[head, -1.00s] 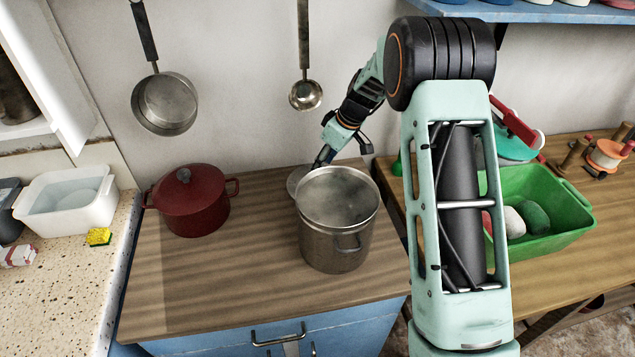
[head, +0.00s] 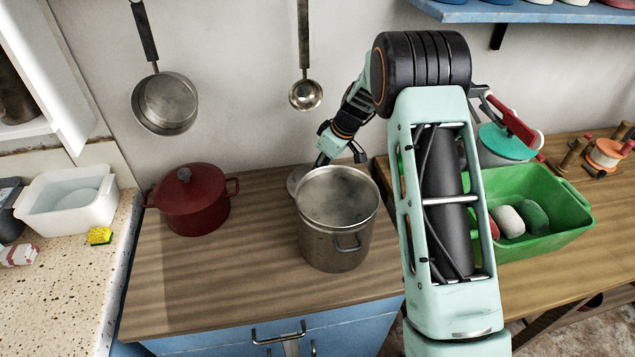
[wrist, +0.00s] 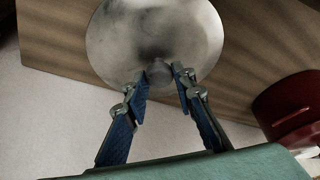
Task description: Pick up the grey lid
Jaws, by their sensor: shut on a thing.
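The grey lid (wrist: 155,30) is a round metal disc with a small knob (wrist: 159,75) in the wrist view. In the head view only its left edge (head: 294,179) shows behind the steel pot. My gripper (wrist: 159,82) is shut on the lid's knob, one blue-padded finger on each side. In the head view my gripper (head: 318,163) is behind the pot, its tips partly hidden. The lid is at or close above the wooden counter; I cannot tell whether it touches.
An open steel pot (head: 338,240) stands just in front of the lid. A red lidded pot (head: 190,210) stands to the left on the wooden counter (head: 240,290). A ladle (head: 306,95) and a pan (head: 165,104) hang on the wall. A green bin (head: 545,240) is at right.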

